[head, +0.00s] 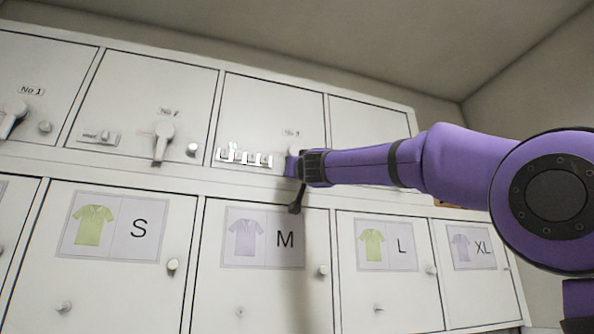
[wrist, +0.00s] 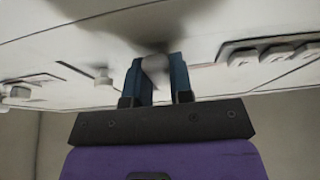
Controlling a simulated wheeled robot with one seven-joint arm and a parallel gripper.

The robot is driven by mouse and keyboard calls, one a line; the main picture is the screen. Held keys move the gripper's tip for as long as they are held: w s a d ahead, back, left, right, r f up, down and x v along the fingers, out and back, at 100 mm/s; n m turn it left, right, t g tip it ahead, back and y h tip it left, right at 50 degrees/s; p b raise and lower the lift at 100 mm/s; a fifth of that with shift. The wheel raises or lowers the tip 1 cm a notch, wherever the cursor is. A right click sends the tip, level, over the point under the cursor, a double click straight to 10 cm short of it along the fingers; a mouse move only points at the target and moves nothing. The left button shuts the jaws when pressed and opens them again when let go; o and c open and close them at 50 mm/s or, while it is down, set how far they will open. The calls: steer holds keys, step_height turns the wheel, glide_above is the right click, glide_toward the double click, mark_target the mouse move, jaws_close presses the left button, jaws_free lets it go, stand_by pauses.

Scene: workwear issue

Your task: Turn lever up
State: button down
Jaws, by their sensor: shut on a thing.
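My gripper (wrist: 156,78) is shut on a pale grey lever (wrist: 155,70) in the wrist view, with one blue finger on each side of its end. In the head view my gripper (head: 291,166) is at the lower right of the third upper door (head: 262,112), and my wrist hides this lever. Two other pale levers show in the head view: one on the No 1 door (head: 14,113), slanting down to the left, and one on the second door (head: 163,140), hanging down.
A white rack with several hooks (head: 245,157) sits left of my gripper. The second door has a small slotted plate (head: 98,137) and a round knob (head: 193,149). Lower doors marked S, M, L and XL carry shirt pictures and knobs. My arm covers the right side.

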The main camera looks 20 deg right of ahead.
steer(key=shift+a, duration=0.1)
steer(key=shift+a+r+m+g+h, duration=0.25)
steer(key=shift+a+m+h, duration=0.45)
steer(key=shift+m, duration=1.05)
steer(key=shift+a+r+m+g+h, duration=0.15)
steer(key=shift+a+m+h, duration=0.3)
steer(key=shift+m+h, duration=1)
steer(key=shift+a+r+m+g+h, duration=0.15)
steer(key=shift+a+m+g+h, duration=0.25)
steer(key=shift+m, duration=1.7)
steer(key=shift+a, duration=0.2)
steer(key=c, duration=1)
jaws_free()
steer(key=shift+s, duration=0.1)
steer(key=v, duration=1)
steer(key=shift+s, duration=0.25)
steer(key=shift+f, duration=0.15)
